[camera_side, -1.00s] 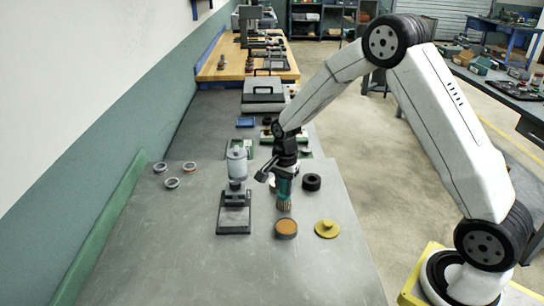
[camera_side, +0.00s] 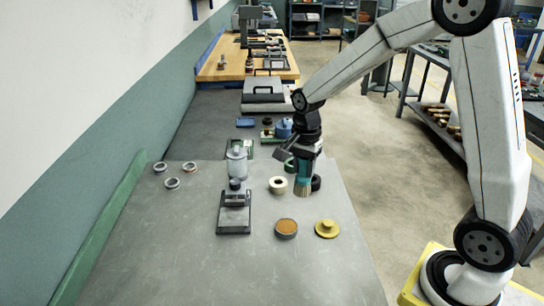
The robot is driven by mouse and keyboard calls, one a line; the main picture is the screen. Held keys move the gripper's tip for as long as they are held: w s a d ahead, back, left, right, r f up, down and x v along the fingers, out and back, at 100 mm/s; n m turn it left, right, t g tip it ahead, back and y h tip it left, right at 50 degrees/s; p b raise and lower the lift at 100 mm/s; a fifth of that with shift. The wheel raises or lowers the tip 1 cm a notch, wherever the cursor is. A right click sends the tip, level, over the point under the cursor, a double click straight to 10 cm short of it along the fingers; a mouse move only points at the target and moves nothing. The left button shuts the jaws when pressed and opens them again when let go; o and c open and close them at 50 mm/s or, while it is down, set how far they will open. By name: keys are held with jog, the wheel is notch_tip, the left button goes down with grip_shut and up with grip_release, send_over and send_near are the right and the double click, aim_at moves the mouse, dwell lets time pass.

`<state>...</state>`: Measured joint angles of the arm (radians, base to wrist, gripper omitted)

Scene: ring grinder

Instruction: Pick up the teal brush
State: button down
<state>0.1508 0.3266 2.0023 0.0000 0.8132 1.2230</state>
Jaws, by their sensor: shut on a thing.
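The teal brush (camera_side: 303,180) hangs bristles-down in my gripper (camera_side: 301,158) near the right edge of the grey table. Its teal body shows below the jaws, with tan bristles at the bottom. My gripper is shut on its upper part, which the jaws partly hide. I cannot tell exactly how far the bristles are above the table. The brush is in front of a black ring (camera_side: 315,183) and just right of a cream ring (camera_side: 278,185).
The ring grinder (camera_side: 235,200) stands left of the brush. An orange-topped round dish (camera_side: 286,228) and a yellow knobbed disc (camera_side: 327,228) lie in front. Several metal rings (camera_side: 172,183) lie at left. A green ring (camera_side: 290,164) and blue container (camera_side: 284,128) are behind.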

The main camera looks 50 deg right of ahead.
jog(key=s+r, duration=0.3)
jog(key=s, duration=0.4)
jog(key=shift+s+a, duration=0.15)
jog(key=shift+a, duration=0.3)
jog(key=shift+r, duration=0.1)
jog(key=w+a+f, duration=0.4)
jog(key=w+a, duration=0.1)
jog(key=w, duration=0.2)
jog(key=shift+w, duration=0.15)
dwell(0.4)
jog(key=shift+f, duration=2.9)
jog(key=shift+f, duration=0.7)
dwell(0.8)
jog(key=shift+r, duration=0.15)
